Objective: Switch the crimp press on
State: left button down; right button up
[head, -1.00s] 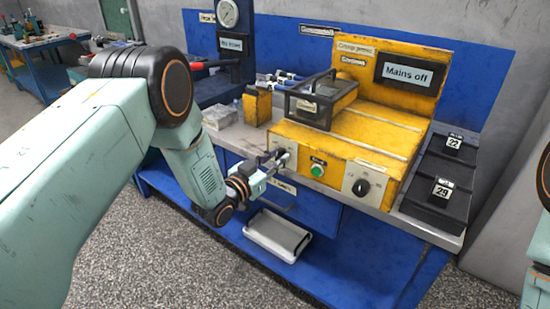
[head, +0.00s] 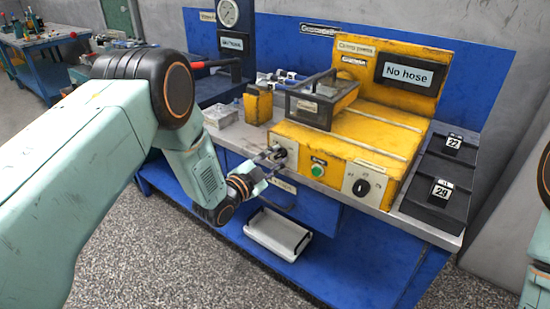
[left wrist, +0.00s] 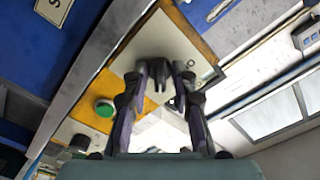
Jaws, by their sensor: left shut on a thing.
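The yellow crimp press (head: 375,128) stands on the bench, and its display (head: 408,74) reads "No hose". At the left of its front is a pale plate (head: 291,150) with a switch, largely hidden by my left gripper (head: 272,157). The gripper is shut on the dark switch knob, which shows between the fingertips in the left wrist view (left wrist: 160,78). The green button (head: 318,168) sits just right of that plate and also shows in the left wrist view (left wrist: 104,107). A black dial (head: 361,187) is further right. My right gripper is out of view.
A black-framed guard with a handle (head: 322,100) sits on the press. Black blocks numbered 22 and 29 (head: 440,190) lie to its right. A yellow block (head: 258,104) and a grey box (head: 220,115) stand to its left. A white tray (head: 277,234) is on the lower shelf.

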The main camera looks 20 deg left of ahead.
pick_arm(q)
jog(key=shift+w+r, duration=0.1)
jog(key=shift+r, duration=0.15)
jog(key=c, duration=1.4)
grip_release()
jog(key=shift+f, duration=0.15)
jog(key=v, duration=1.2)
